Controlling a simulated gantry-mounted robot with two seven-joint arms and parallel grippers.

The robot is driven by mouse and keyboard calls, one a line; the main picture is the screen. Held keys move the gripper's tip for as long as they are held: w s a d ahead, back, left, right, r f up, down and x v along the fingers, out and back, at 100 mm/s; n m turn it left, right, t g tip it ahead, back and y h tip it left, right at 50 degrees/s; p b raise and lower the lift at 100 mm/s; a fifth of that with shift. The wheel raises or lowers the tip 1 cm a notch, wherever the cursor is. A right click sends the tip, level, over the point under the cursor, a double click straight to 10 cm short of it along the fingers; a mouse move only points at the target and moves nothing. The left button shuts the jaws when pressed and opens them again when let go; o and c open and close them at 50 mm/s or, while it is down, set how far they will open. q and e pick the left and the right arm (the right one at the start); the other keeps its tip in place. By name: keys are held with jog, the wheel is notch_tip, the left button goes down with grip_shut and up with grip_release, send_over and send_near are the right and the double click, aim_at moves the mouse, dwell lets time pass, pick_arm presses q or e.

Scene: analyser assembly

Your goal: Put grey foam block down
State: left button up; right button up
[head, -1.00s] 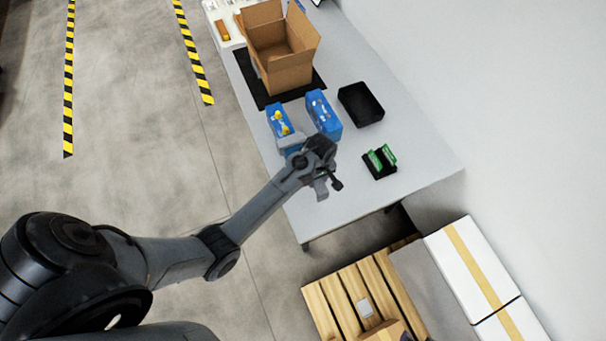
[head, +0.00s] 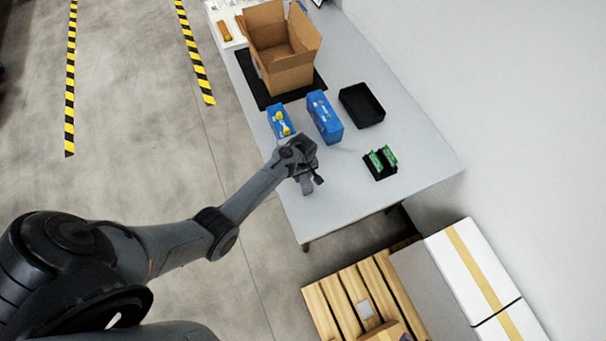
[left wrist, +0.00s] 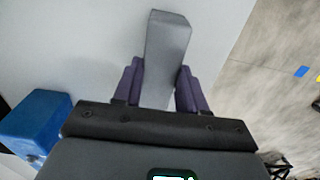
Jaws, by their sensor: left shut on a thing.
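The grey foam block (left wrist: 167,45) is between the two purple fingers of my left gripper (left wrist: 158,88) in the left wrist view, its far end sticking out past the fingertips. In the head view the block (head: 307,186) shows as a small grey piece below my left gripper (head: 305,175), over the near left part of the table. My left gripper is shut on it. Whether the block touches the table cannot be told. My right gripper is not in view.
The grey table (head: 345,205) is bare around the block, with its edge close on the left. A black holder with green boards (head: 380,172) is right.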

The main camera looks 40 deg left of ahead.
pick_arm(q)
jog(key=shift+f, duration=0.1)
jog(key=o, duration=1.1)
jog(key=shift+c, duration=0.2)
jog(key=shift+r, duration=0.5)
notch_tip(320, 180, up, 11)
jog(key=p, duration=0.1)
jog(key=s+d+r+m+t, duration=0.1)
jog(key=s+d+r+m, duration=0.2)
jog(key=s+m, duration=0.2)
jog(key=s+d+r+m+t, duration=0.1)
jog(key=s+d+r+m, duration=0.2)
jog(key=s, duration=0.7)
jog(key=s+d+r+m+t, duration=0.1)
jog(key=s+d+r+m, duration=0.2)
jog(key=s+r+m, duration=0.2)
jog(key=shift+s+d+m+t, duration=0.3)
jog(key=shift+s+m, duration=0.7)
jog(key=shift+s, duration=0.2)
